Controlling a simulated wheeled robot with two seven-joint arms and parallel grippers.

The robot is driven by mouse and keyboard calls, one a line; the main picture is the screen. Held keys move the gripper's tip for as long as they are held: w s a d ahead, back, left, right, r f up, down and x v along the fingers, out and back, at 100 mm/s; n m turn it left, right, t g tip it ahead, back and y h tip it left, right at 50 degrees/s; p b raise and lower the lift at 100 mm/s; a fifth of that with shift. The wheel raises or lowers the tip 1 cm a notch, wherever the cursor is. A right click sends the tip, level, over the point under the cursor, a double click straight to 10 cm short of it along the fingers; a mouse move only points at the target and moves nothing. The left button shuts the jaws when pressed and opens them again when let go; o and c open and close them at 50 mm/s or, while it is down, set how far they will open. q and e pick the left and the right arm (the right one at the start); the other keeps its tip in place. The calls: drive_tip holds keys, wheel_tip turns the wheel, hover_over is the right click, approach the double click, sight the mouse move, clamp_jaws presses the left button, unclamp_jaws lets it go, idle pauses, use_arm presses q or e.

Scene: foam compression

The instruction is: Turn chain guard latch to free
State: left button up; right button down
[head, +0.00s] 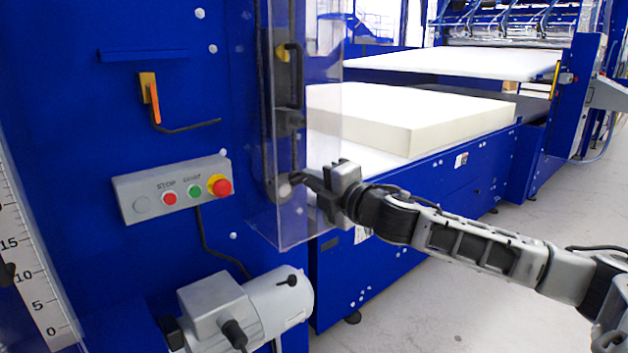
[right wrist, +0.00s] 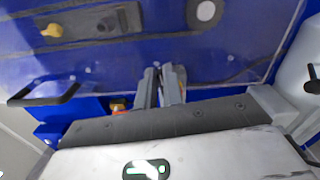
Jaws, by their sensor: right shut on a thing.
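The clear chain guard (head: 300,215) is a see-through box on the blue machine column, over a dark chain and a pale round wheel (head: 285,190). My right gripper (head: 303,180) reaches in from the right to the guard's lower part. In the right wrist view its two fingers (right wrist: 165,85) are close together at the guard's panel (right wrist: 240,45). They are shut on a small part, which I take to be the chain guard latch; the fingers hide most of it, and its turn angle cannot be told. My left gripper is not in view.
An orange lever (head: 149,97) and a control box (head: 172,188) with red and green buttons are left of the guard. A grey motor (head: 245,308) sits below. A white foam block (head: 400,118) lies on the machine bed behind my arm. Floor at the right is clear.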

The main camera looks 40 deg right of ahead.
drive_tip(key=shift+f+m, duration=0.1)
drive_tip(key=shift+m, duration=0.6)
drive_tip(key=c, duration=1.5)
unclamp_jaws()
